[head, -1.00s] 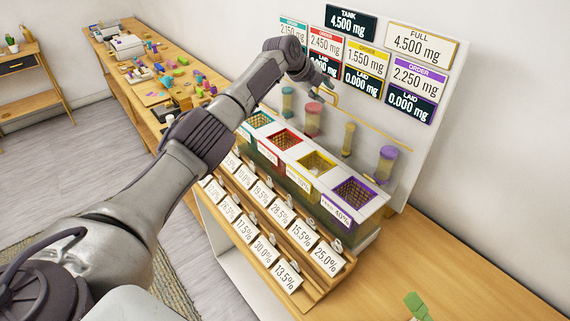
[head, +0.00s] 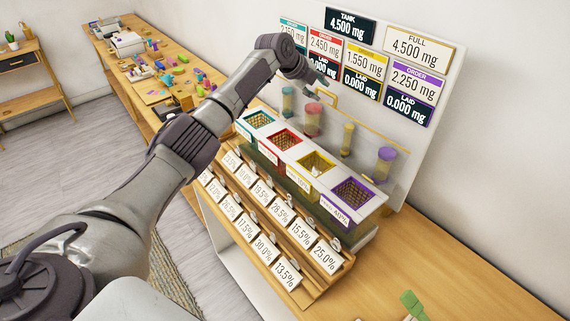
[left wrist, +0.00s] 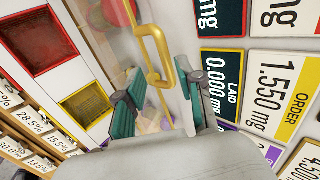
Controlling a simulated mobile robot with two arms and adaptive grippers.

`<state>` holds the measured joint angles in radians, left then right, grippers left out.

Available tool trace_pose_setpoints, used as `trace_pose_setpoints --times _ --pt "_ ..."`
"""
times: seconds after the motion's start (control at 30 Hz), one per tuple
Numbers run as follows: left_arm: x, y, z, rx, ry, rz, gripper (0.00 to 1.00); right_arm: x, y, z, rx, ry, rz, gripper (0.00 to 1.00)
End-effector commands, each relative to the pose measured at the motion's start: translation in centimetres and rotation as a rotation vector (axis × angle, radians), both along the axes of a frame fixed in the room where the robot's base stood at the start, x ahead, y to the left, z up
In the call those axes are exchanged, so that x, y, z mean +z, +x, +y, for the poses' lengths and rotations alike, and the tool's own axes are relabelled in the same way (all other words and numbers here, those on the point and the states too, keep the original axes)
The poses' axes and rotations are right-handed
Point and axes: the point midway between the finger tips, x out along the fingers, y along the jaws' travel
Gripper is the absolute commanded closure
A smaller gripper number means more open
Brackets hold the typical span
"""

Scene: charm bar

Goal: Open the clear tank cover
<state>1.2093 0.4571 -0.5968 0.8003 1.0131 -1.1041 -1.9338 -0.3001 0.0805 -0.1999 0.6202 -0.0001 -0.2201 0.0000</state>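The clear tank cover (head: 398,176) is a see-through panel in front of the colored-cap tubes, behind the row of bins. Its yellow handle (head: 327,97) shows just below my left gripper (head: 320,82) in the head view. In the left wrist view the handle (left wrist: 155,52) is a yellow loop on the clear panel. My left gripper (left wrist: 160,85) is open there, its teal-padded fingers apart on either side of the handle's lower end. I cannot tell whether they touch it. My right gripper is in neither view.
Several bins with colored rims (head: 314,164) stand in front of the cover, above rows of percentage cards (head: 264,248). A sign board (head: 440,60) rises close behind. A green object (head: 413,303) lies on the table at front right, where the wood is largely clear.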

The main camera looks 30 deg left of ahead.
Motion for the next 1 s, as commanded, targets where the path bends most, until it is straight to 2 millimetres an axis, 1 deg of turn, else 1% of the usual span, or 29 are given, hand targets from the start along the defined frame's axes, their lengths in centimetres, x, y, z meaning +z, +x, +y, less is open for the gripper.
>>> trace_pose_setpoints --times 0.3,1.0 --pt "0.8 -0.7 0.3 0.0 0.001 -0.001 0.62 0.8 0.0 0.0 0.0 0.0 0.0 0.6" --pt "2.2 -2.0 0.9 0.001 0.001 0.0 0.62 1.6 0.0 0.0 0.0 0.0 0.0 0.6"
